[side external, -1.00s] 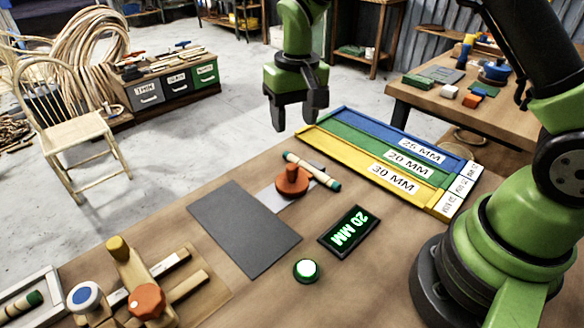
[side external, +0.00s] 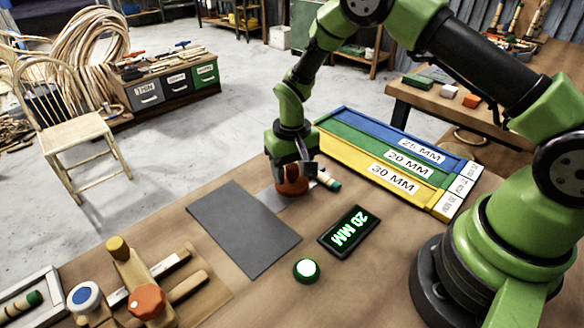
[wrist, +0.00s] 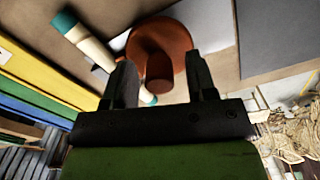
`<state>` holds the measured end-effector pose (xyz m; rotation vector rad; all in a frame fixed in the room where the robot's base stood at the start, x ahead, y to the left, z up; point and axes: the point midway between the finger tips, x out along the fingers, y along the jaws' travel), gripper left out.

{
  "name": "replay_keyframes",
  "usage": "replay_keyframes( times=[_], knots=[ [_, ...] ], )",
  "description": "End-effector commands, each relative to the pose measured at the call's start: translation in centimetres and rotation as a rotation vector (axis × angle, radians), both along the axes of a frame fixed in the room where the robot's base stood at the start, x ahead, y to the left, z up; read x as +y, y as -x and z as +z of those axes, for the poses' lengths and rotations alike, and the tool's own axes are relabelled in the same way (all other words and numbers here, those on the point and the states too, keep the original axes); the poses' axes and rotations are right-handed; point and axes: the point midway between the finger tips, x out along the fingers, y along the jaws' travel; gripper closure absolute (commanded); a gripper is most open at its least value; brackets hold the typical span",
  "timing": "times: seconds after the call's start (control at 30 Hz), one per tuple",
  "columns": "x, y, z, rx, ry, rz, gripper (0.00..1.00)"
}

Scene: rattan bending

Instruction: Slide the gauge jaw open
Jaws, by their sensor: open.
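The gauge (side external: 291,187) has an orange-red round part on a pale grey plate. In the wrist view its orange disc (wrist: 180,35) carries an upright knob (wrist: 160,72). A short rattan piece (side external: 328,182) with teal ends lies across beside it; in the wrist view the piece (wrist: 92,47) passes partly behind a finger. My gripper (side external: 292,170) is low over the gauge and open. In the wrist view my gripper (wrist: 160,65) has a finger on each side of the knob, with visible gaps. The side view hides much of the gauge behind my gripper.
A lit 20 MM display (side external: 347,231) and green button (side external: 306,270) stand in front. The blue, green and yellow sorting trays (side external: 355,155) lie to the right. A dark mat (side external: 243,232) lies left. Wooden clamps (side external: 130,285) stand lower left.

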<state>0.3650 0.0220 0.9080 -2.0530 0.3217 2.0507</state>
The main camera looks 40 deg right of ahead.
Motion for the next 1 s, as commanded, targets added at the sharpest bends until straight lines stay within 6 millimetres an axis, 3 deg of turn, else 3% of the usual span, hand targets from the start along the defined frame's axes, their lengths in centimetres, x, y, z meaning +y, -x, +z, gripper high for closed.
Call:
replay_keyframes(
  times=[0.17, 0.4, 0.57, 0.8, 1.0],
  knots=[
    [0.0, 0.0, 0.0, 0.000, 0.000, 0.000, 0.48],
    [0.0, 0.0, 0.0, 0.000, 0.000, -0.001, 1.00],
    [0.3, 0.0, 0.0, 0.000, 0.000, 0.001, 1.00],
    [4.4, 0.0, 0.0, 0.001, 0.001, 0.004, 1.00],
    [5.5, 0.0, 0.0, 0.002, 0.000, -0.001, 1.00]
  ],
)
